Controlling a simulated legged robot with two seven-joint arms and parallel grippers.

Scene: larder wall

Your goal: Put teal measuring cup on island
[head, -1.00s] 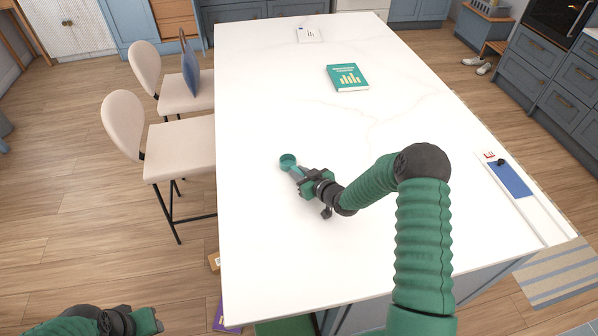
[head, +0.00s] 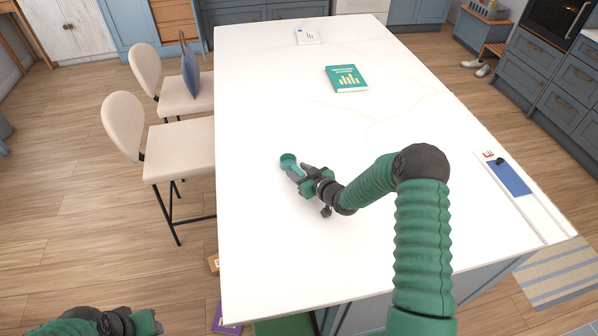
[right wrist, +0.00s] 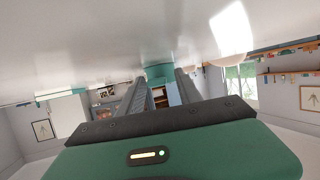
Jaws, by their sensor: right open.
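The teal measuring cup (head: 289,161) is on the white island top (head: 270,255), left of the middle. Its bowl is beyond my right fingertips and its handle points back toward them. My right gripper (head: 304,173) is open, low over the island top, with its fingers around or beside the handle; I cannot tell if they touch it. In the right wrist view the two dark fingers stand apart and the teal cup (right wrist: 159,72) shows between and beyond their tips. My left gripper (head: 150,322) is at the bottom left, away from the island; its jaws are unclear.
A teal book (head: 347,78) and a white box-like item (head: 307,37) lie farther back on the island. A blue and white item (head: 510,178) lies near the right edge. Two cream chairs (head: 180,148) stand along the left side. The island top around the cup is clear.

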